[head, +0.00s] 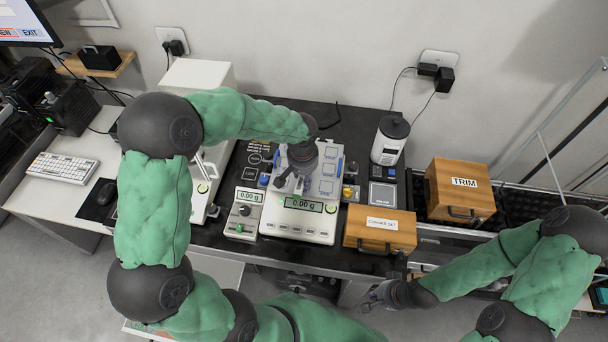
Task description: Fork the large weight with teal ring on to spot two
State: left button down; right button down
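A white balance (297,228) reading 0.00 g stands in the middle of the black bench, with pale blue squares on its top. My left gripper (289,184) points down over the balance's left part, and its arm hides what is beneath; I cannot tell whether it holds anything. A small weight-like piece with a blue band (264,180) stands just left of the balance. I cannot make out a large weight with a teal ring for certain. Labelled spots (256,159) show on the dark panel behind left, too small to read. My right gripper (374,298) is open and empty in front of the bench.
A small control box (243,214) also reads 0.00 g. A wooden case (380,231) sits at the bench's front right, and a TRIM box (460,191) stands farther right. A white, black-topped device (390,138) stands behind. A keyboard (62,168) lies on the left desk.

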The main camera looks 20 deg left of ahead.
pick_arm(q)
jog(key=shift+r, duration=0.3)
jog(key=shift+r+p, duration=1.1)
jog(key=shift+r, duration=0.45)
jog(key=shift+r, duration=0.15)
jog(key=shift+r+p, duration=0.8)
jog(key=shift+r, duration=0.55)
jog(key=shift+a, duration=0.1)
